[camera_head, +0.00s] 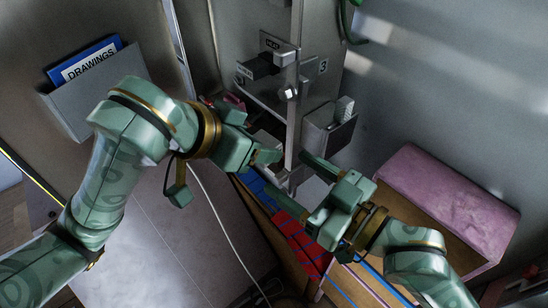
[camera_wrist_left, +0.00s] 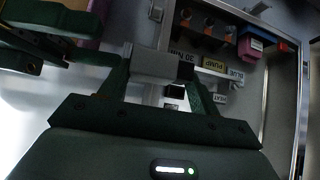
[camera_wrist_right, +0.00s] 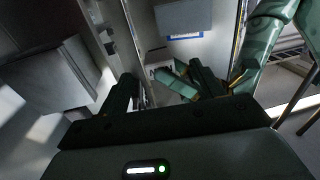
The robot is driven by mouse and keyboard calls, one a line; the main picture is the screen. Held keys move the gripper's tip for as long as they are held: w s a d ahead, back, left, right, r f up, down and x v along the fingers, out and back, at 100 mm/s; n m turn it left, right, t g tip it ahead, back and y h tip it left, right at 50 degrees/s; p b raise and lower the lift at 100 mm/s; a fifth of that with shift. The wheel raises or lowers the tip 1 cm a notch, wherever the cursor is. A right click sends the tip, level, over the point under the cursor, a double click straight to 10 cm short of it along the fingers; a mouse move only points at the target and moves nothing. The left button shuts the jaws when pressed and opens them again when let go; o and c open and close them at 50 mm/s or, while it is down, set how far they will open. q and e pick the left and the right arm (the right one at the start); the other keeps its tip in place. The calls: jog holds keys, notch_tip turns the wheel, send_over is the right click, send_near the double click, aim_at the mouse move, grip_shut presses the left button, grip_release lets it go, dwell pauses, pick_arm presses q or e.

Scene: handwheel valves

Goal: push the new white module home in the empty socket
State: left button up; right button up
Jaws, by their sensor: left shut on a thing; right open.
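My left gripper (camera_head: 266,152) reaches into the open cabinet in the head view. In the left wrist view a pale grey-white block (camera_wrist_left: 162,62), seemingly the white module, spans its fingers (camera_wrist_left: 160,85), and the gripper is shut on it. The empty socket cannot be made out.
The door edge (camera_head: 294,110) stands between my grippers. A grey holder (camera_head: 328,128) hangs on the door.

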jog(key=x, duration=0.8)
jog(key=c, duration=1)
pick_arm(q)
jog(key=o, duration=1.1)
pick_arm(e)
jog(key=shift+c, duration=0.4)
